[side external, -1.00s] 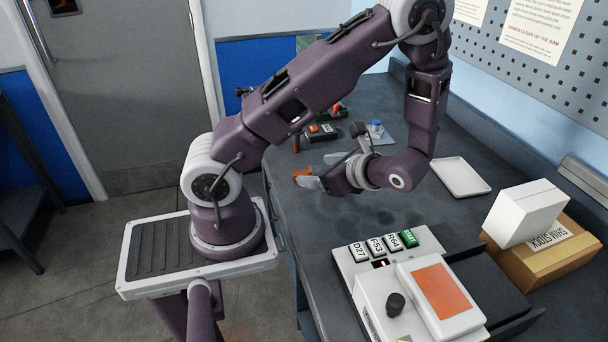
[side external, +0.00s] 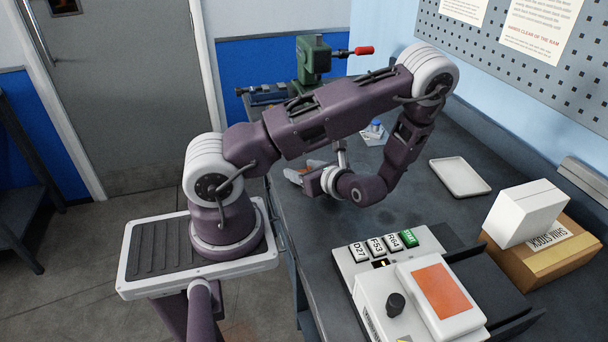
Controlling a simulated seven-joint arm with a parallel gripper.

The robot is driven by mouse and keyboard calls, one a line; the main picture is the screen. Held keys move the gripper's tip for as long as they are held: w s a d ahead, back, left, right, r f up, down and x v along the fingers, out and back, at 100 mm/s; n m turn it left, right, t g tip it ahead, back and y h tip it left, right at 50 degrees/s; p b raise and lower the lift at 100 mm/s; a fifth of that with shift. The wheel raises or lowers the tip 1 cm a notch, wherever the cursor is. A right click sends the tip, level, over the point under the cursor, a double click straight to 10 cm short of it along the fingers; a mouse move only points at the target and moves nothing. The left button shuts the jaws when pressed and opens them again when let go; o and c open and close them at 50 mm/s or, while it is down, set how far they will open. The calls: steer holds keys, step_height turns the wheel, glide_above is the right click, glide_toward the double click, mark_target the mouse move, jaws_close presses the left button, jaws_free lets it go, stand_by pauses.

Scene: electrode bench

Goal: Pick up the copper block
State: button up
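An orange-brown piece that looks like the copper block (side external: 315,163) shows in the side external view, just behind and right of my gripper's pale fingertip. Only a small part of it is visible; the gripper and arm cover the rest. My gripper (side external: 300,174) is low over the left part of the bench, pointing left. One pale finger shows clearly; the other is hard to make out. I cannot tell whether the fingers touch the block or are closed on it.
A control box with keys (side external: 385,246) stands in front. A white tray (side external: 460,177) lies to the right. A white box (side external: 523,212) rests on a cardboard carton (side external: 545,255). A green press with a red handle (side external: 314,58) stands at the back.

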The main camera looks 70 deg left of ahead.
jaws_close()
steer(key=shift+r, duration=0.1)
